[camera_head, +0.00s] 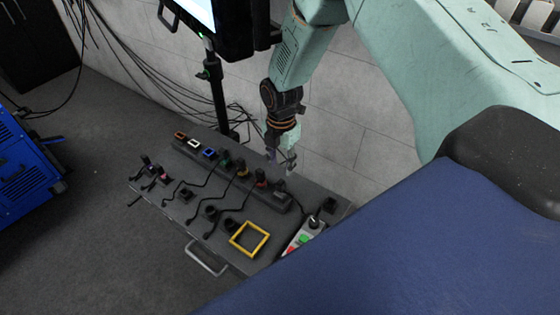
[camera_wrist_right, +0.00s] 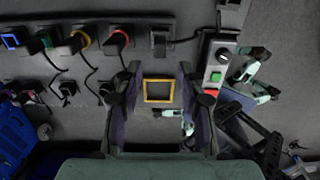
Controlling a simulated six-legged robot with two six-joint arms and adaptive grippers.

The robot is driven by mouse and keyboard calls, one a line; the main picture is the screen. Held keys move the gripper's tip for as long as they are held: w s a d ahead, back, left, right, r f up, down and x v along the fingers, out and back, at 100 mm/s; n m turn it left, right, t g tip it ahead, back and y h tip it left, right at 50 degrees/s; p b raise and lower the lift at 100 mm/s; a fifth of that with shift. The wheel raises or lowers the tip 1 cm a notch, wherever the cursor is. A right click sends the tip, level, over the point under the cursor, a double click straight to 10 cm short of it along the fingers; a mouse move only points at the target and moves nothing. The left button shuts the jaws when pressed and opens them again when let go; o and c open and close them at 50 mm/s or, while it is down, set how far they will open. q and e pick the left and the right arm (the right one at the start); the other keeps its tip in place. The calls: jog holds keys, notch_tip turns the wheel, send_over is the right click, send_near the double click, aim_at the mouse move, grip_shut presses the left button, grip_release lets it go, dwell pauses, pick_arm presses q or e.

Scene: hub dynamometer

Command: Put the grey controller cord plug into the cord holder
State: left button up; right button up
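A grey plug (camera_head: 281,198) sits at the right end of the dark socket rail; it also shows in the right wrist view (camera_wrist_right: 160,42), with a cord running right from it. The grey controller (camera_head: 301,238) with green and red buttons lies at the board's right edge; it also shows in the wrist view (camera_wrist_right: 217,65). Small black holders (camera_head: 210,211) stand in front of the rail; I cannot tell which is the cord holder. My right gripper (camera_head: 281,160) is open and empty above the rail's far side; its spread fingers show in the wrist view (camera_wrist_right: 159,70). My left gripper is out of view.
A yellow square frame (camera_head: 250,238) lies on the dark board (camera_head: 190,216). Several coloured plugs and sockets, including a red plug (camera_head: 261,180), line the rail. Loose cords cross the board. A monitor on a stand (camera_head: 217,95) and a grey wall are behind.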

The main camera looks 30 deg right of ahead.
aim_at(281, 181)
jog(key=shift+f+b, duration=3.5)
jog(key=shift+f, duration=1.05)
jog(key=shift+r, duration=0.1)
jog(key=shift+c, duration=0.5)
grip_shut()
jog(key=shift+r, duration=0.15)
jog(key=shift+r+p, duration=1.7)
jog(key=shift+r, duration=0.25)
